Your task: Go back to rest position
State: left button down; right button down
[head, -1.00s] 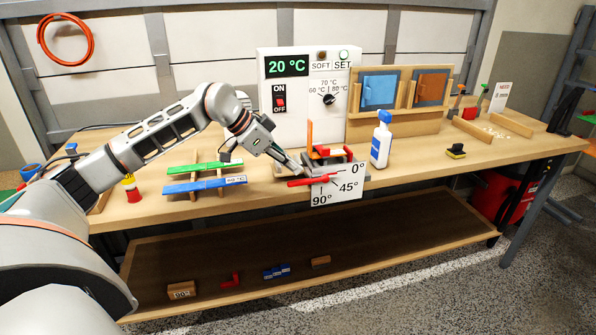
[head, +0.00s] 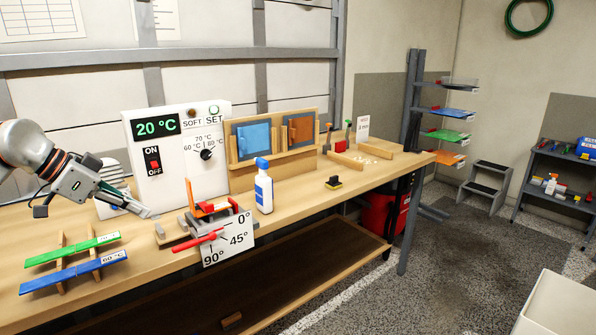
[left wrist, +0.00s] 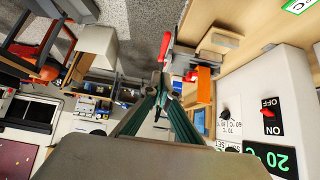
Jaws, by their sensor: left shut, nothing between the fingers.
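My left gripper (head: 150,213) is shut and empty in the head view. Its tip is over the bench, just left of the bending jig (head: 207,217) with its red handle and angle plate (head: 228,238). In the left wrist view the closed fingers (left wrist: 160,85) point toward the jig's red and orange parts (left wrist: 203,82). I cannot tell whether the fingertips touch anything there. My right gripper is not in view.
The control box (head: 180,150) reads 20 °C behind the jig. Green (head: 72,249) and blue (head: 75,272) strips lie on a wooden rack at left. A spray bottle (head: 264,187) stands right of the jig. Open floor (head: 450,270) lies at right.

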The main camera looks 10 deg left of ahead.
pick_arm(q)
jog(key=s+d+f+m+t+h, duration=0.1)
jog(key=d+f+m+h, duration=0.35)
jog(key=d, duration=0.95)
jog(key=s+d+f+m+t+h, duration=0.1)
jog(key=d+f+m+t+h, duration=0.1)
jog(key=d+f+h, duration=0.65)
jog(key=s+d+f+n+t+y, duration=0.2)
jog(key=s+f+n+t+y, duration=0.15)
jog(key=f+y, duration=0.4)
jog(key=s+d+f+n+t+y, duration=0.25)
jog(key=f+n+y, duration=0.2)
jog(key=f, duration=0.65)
jog(key=s+f+n+g+y, duration=0.2)
jog(key=s+f+g+y, duration=0.2)
jog(key=s+f, duration=1.1)
jog(key=shift+f+g, duration=0.4)
jog(key=shift+f, duration=0.2)
jog(key=shift+s, duration=0.1)
